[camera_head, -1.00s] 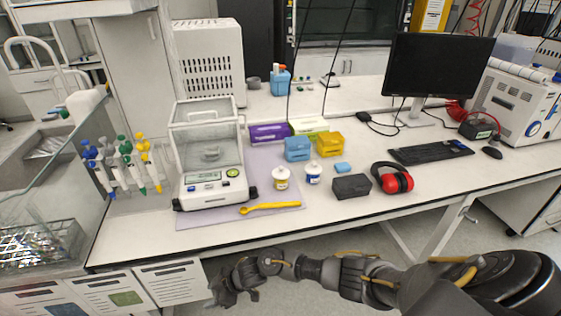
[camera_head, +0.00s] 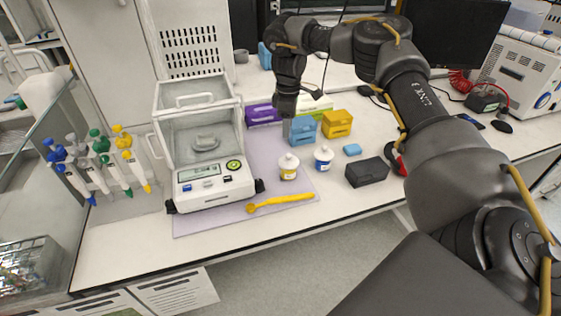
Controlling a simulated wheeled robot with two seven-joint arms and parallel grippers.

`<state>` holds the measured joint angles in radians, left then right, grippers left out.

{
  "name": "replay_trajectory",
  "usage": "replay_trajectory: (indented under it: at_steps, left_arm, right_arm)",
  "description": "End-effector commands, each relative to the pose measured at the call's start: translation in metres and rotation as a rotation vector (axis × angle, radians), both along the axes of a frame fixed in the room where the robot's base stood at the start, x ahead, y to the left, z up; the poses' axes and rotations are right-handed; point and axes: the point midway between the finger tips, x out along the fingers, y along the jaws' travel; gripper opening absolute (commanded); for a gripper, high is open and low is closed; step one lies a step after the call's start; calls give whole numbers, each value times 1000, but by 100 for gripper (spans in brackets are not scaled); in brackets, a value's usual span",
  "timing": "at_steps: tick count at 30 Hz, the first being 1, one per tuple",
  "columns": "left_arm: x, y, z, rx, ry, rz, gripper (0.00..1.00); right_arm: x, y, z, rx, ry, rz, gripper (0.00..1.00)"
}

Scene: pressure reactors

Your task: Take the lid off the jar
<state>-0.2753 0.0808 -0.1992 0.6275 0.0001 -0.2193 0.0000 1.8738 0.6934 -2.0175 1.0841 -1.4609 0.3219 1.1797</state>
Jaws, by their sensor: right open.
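Two small white jars with white lids stand upright on the purple mat. The jar with the yellow label (camera_head: 288,171) is at the left, and the jar with the blue label (camera_head: 323,161) is beside it at the right. Both lids are on. My right gripper (camera_head: 286,108) points down over the back of the table, above the jars in the picture and apart from them. It is open, though its fingers look small and dark here. I cannot see anything between them. My left gripper is out of view.
A balance with a glass draft shield (camera_head: 206,150) stands left of the jars. A yellow spoon (camera_head: 282,202) lies in front. Blue (camera_head: 301,132) and yellow (camera_head: 337,124) boxes stand behind, and a black box (camera_head: 367,172) at the right. Pipettes (camera_head: 100,165) stand far left.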

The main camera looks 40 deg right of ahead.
Motion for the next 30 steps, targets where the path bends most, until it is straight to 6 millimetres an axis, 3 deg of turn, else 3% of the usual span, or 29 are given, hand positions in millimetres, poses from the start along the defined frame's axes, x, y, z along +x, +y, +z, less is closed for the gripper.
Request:
replay_trajectory:
  at_steps: [4, 10, 14, 21, 30]
  left_arm:
    - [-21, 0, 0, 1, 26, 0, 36]
    - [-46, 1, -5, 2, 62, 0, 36]
    - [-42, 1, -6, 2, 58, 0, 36]
    - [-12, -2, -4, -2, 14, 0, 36]
    - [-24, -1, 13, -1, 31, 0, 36]
  right_arm:
    - [0, 1, -6, 0, 1, 0, 46]
    - [0, 2, -38, 1, 2, 2, 46]
    - [0, 1, -51, 1, 1, 2, 46]
    - [-1, 0, -57, -1, 0, 2, 46]
    - [-7, 2, -96, -1, 1, 2, 46]
